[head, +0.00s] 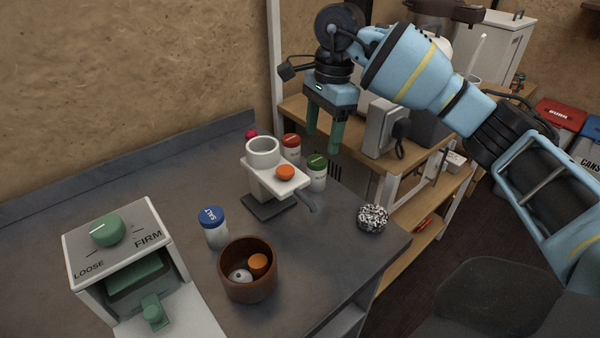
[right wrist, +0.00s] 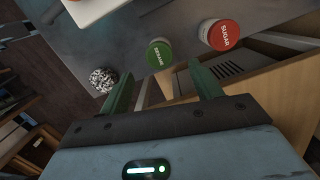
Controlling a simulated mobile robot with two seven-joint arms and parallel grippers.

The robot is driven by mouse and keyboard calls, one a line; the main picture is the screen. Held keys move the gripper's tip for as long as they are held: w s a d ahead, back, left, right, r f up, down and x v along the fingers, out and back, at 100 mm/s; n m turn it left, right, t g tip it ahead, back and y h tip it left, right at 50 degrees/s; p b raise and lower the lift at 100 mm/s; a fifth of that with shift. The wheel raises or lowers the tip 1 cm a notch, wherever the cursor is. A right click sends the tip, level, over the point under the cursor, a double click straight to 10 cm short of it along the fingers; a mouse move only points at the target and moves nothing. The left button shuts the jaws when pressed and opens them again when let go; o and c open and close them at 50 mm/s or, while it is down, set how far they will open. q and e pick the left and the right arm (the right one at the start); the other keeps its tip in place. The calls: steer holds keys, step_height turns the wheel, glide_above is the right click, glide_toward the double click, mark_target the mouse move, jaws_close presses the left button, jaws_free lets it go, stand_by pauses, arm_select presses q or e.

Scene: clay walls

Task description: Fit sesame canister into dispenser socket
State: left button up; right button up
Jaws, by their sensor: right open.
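The sesame canister (head: 317,176) is white with a green lid and stands upright on the grey counter, just right of the dispenser. In the right wrist view its green lid (right wrist: 159,54) lies between my finger directions, beyond the tips. The white dispenser (head: 258,180) has a round, empty-looking ring socket (head: 263,146) on top, an orange button and a dark base. My right gripper (head: 323,143) is open and empty, above and behind the canister. My left gripper is not in view.
A red-lidded sugar canister (head: 291,146) stands close behind the sesame one; another red lid (head: 251,134) shows behind the dispenser. A blue-lidded salt canister (head: 215,228), brown bowl (head: 248,290), speckled ball (head: 373,218) and LOOSE/FIRM box (head: 118,245) stand around. Wooden shelving is at right.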

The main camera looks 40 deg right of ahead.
mark_target(318, 159)
steer(key=shift+d, duration=0.1)
steer(key=shift+s+f, duration=0.2)
steer(key=shift+f, duration=0.25)
steer(key=shift+a+f, duration=0.2)
steer(key=shift+f, duration=0.6)
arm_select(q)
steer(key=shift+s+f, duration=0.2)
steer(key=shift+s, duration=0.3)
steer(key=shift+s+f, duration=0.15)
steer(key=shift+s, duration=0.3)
arm_select(e)
steer(key=shift+f, duration=0.15)
steer(key=f, duration=0.3)
steer(key=a+f, duration=0.1)
steer(key=shift+w+f, duration=0.25)
steer(key=shift+f, duration=0.15)
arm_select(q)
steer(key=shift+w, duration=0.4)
